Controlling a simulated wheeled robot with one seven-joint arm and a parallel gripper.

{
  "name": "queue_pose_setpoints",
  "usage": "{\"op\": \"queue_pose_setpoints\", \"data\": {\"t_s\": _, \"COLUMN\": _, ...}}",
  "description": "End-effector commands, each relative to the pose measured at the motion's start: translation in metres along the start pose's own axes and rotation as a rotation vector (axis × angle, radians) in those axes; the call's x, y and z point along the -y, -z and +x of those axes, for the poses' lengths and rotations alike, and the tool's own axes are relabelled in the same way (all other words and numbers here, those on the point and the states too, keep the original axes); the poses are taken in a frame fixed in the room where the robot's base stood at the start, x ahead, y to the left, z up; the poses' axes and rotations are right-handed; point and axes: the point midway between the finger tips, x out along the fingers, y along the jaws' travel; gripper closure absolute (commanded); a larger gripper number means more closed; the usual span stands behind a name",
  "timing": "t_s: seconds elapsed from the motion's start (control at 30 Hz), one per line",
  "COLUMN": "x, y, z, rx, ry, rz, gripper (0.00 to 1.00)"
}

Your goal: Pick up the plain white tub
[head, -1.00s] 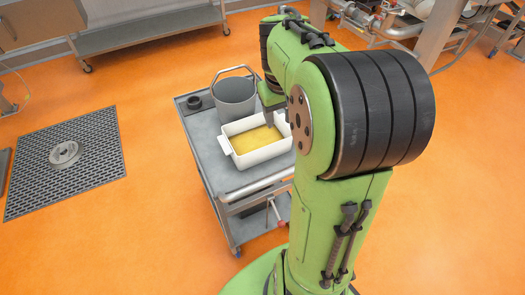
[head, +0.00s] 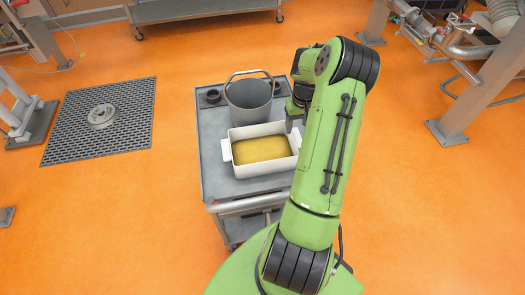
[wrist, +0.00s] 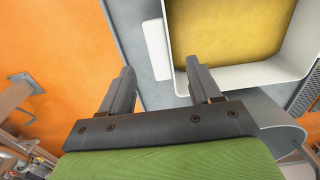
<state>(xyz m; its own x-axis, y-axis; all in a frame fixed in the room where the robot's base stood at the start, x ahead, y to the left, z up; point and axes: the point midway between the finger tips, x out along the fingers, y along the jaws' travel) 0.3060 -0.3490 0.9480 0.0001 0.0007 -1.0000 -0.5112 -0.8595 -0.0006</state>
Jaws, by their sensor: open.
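The white tub (head: 262,171) is rectangular, with side handles and a yellow filling or floor inside. It stands upright on the grey cart. Its right end is partly hidden by my arm in the head view. In the wrist view, the tub's wall (wrist: 262,77) is at upper right, and its white handle (wrist: 157,48) appears between and just beyond my fingertips. My gripper (wrist: 161,68) is open and empty, with its fingers apart. In the head view it is small and partly hidden at the tub's right end. I cannot tell its exact height over the handle.
A grey bucket (head: 250,99) with a raised handle stands right behind the tub. A small dark ring (head: 213,96) lies at the cart's back left. The cart top (head: 212,163) has bare room left of the tub. A floor grate (head: 125,110) is at left.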

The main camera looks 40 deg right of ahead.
Motion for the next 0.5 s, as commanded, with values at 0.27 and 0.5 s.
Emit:
{"op": "queue_pose_setpoints", "data": {"t_s": 0.27, "x": 0.000, "y": 0.001, "z": 0.041, "rx": 0.001, "ry": 0.001, "rz": -0.001, "gripper": 0.37}}
{"op": "queue_pose_setpoints", "data": {"t_s": 0.5, "x": -0.001, "y": 0.001, "z": 0.041, "rx": 0.001, "ry": 0.000, "rz": -0.001, "gripper": 0.46}}
